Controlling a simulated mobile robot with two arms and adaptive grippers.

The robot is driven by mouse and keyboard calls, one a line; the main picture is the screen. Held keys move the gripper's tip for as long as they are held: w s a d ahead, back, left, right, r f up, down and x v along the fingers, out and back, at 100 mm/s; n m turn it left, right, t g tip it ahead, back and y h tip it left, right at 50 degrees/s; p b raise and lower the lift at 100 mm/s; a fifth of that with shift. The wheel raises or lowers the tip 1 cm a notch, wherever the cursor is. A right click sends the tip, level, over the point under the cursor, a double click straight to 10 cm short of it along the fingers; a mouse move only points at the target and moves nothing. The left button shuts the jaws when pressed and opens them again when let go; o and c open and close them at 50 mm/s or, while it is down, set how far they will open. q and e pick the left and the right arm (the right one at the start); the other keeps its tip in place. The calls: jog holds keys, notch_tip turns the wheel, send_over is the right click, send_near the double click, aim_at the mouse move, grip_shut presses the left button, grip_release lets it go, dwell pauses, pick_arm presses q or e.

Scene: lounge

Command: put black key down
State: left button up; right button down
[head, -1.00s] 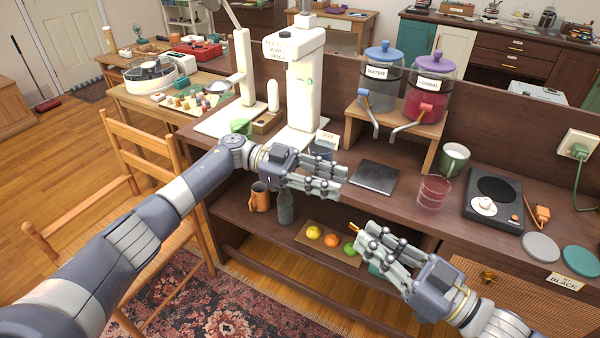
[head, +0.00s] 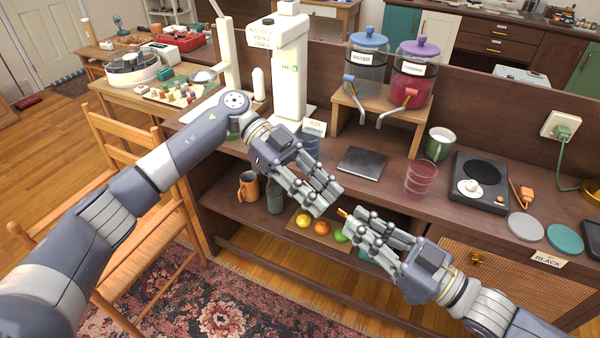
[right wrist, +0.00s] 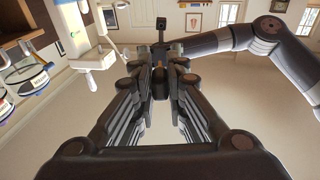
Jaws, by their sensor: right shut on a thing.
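My right gripper (head: 362,232) is shut in the head view, in front of the counter and above the lower shelf. A small gold-orange tip (head: 343,213) sticks out from its fingertips. A label reading BLACK (head: 547,259) is on the counter's front edge at right.
Two dispensers stand behind. Fruit, an orange mug (head: 248,186) and a bottle are on the lower shelf.

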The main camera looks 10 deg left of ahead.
pick_arm(q)
jog(key=shift+x, duration=1.8)
grip_shut()
pick_arm(e)
jog(key=c, duration=1.5)
grip_release()
jog(key=shift+c, duration=0.2)
